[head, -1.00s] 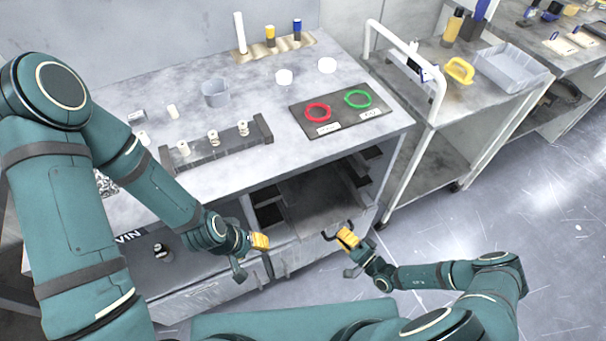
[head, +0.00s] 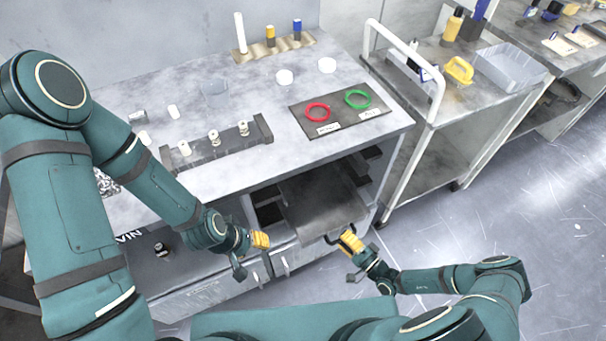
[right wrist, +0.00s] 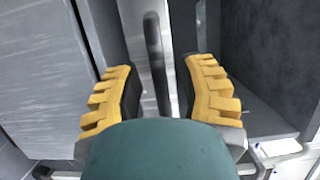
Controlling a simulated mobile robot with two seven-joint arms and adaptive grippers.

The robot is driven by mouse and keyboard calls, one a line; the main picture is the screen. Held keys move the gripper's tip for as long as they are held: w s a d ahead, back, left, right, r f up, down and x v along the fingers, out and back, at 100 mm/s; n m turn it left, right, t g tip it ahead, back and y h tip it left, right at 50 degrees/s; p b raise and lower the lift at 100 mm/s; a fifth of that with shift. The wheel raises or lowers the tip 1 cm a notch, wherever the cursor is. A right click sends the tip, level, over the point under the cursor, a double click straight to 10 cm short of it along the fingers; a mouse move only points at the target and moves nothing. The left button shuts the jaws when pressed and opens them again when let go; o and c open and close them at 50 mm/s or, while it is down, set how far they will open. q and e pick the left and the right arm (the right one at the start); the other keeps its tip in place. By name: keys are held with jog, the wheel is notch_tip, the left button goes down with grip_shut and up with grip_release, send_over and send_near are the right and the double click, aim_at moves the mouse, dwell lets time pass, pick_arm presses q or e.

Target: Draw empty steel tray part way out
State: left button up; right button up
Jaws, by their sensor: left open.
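The empty steel tray (head: 322,205) sits in the open bay under the bench. It is partly out, its front edge beyond the bench front. A dark bar handle (right wrist: 154,50) is at its front; it also shows in the head view (head: 332,238). My right gripper (head: 350,242) is at the handle. In the right wrist view its yellow-backed fingers (right wrist: 160,95) stand apart on either side of the bar, with gaps showing. My left gripper (head: 262,240) is open and empty, left of the tray in front of the cabinet.
A wheeled cart (head: 425,130) stands close on the right. Floor (head: 480,220) at the right is clear.

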jog(key=shift+d, duration=0.1)
jog(key=v, duration=1.2)
jog(key=s+a+r+n+g, duration=0.3)
jog(key=a+r+n+g, duration=0.4)
jog(key=a+g, duration=0.65)
jog(key=w+r+n+h, duration=0.1)
jog(key=w+r+h, duration=0.1)
jog(key=r, duration=0.4)
jog(key=w+a+r+n+h, duration=0.1)
jog(key=w+r+h, duration=0.1)
jog(key=r+h, duration=0.2)
notch_tip(320, 180, up, 3)
jog(key=shift+w+a+f+t+h, duration=0.1)
jog(key=shift+w+a+t+h, duration=0.2)
jog(key=shift+w+t+h, duration=0.1)
